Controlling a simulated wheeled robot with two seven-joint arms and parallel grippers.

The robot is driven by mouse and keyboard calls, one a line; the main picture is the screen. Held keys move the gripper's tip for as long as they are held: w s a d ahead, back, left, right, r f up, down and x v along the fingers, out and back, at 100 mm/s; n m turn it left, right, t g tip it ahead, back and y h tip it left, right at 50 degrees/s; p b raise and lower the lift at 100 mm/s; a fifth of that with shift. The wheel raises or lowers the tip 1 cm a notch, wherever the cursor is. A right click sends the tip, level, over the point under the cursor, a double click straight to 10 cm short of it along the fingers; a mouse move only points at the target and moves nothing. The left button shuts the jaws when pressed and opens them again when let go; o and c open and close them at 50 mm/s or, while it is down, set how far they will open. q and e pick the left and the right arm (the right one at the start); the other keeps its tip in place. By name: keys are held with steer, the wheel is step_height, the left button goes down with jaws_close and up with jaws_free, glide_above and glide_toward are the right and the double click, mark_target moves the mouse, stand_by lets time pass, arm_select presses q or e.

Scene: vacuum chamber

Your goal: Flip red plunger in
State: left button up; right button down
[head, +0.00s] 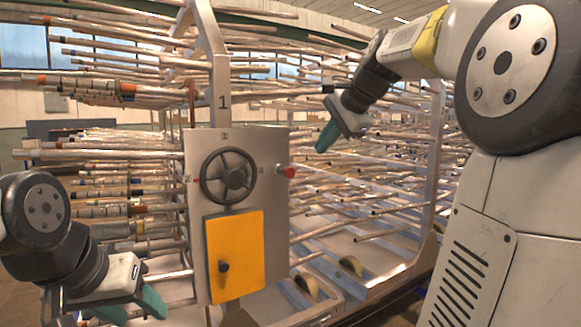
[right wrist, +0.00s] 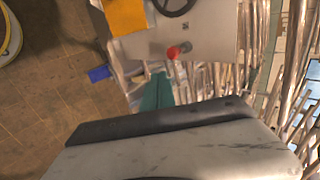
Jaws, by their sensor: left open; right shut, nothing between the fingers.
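The red plunger (head: 287,171) is a small round red knob at the right edge of a grey metal panel (head: 198,153). It also shows in the right wrist view (right wrist: 173,53), just beyond the fingertips. My right gripper (head: 323,143) has teal fingers that are shut and empty. It is up and to the right of the plunger in the head view, apart from it. My left gripper (head: 138,306) is open and empty at the lower left, left of the yellow plate and well away from the plunger.
The panel carries a black handwheel (head: 229,176) and a yellow plate (head: 236,249) with a dark knob. Racks of long thin rods (head: 385,173) crowd both sides of the panel. A blue object (right wrist: 99,73) lies on the tiled floor.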

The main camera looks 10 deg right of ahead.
stand_by(0.3)
glide_toward(291, 173)
step_height(291, 173, down, 4)
steer(key=w, duration=0.1)
steer(key=w+a, duration=0.1)
steer(key=w, duration=0.1)
steer(key=shift+f, duration=0.1)
steer(key=shift+w+a, duration=0.15)
steer(key=shift+w, duration=0.35)
steer(key=shift+w+a, duration=0.25)
steer(key=shift+w, duration=0.4)
steer(key=shift+w+a, duration=0.2)
steer(key=shift+w, duration=0.4)
